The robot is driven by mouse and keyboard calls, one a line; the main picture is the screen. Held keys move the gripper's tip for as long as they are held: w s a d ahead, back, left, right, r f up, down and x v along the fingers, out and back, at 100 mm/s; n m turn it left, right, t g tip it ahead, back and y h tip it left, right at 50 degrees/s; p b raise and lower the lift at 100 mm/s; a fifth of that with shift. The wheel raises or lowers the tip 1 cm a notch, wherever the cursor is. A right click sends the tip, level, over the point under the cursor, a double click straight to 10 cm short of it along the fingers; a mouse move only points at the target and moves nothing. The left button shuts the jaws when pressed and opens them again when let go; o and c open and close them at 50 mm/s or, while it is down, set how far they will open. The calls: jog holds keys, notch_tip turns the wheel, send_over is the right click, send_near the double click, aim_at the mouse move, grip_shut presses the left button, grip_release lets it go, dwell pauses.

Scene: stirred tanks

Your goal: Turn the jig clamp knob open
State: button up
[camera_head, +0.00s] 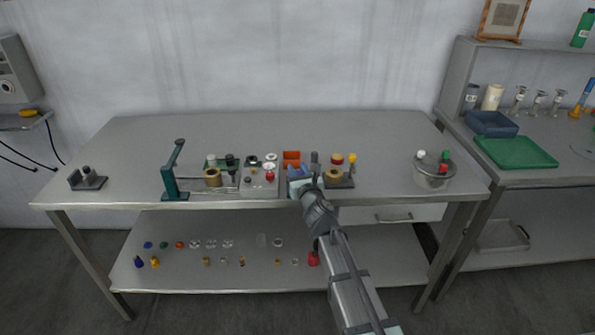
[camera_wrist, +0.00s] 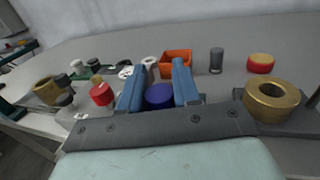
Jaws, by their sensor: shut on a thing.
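My gripper (camera_head: 298,171) is at the front edge of the table, pointing away from the camera. In the wrist view its two blue fingers (camera_wrist: 159,68) are closed on the sides of a dark blue round knob (camera_wrist: 160,96). This knob seems to be the jig clamp knob, but its mount is hidden by the fingers and gripper body, so I cannot tell how far it is turned. A brass ring (camera_wrist: 272,97) sits on a dark base just right of my gripper; it also shows in the head view (camera_head: 333,178).
An orange bin (camera_wrist: 175,58) stands behind my gripper, with a dark cylinder (camera_wrist: 216,58) and a red-and-yellow cap (camera_wrist: 260,63) to its right. A red cap (camera_wrist: 101,94) is close on the left. A teal press (camera_head: 170,175) stands farther left. The back of the table is clear.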

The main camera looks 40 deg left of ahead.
jog(key=o, duration=1)
jog(key=shift+c, duration=0.2)
jog(key=shift+d, duration=0.1)
jog(key=v, duration=1.3)
jog(key=shift+s+d, duration=0.15)
jog(key=shift+d, duration=0.1)
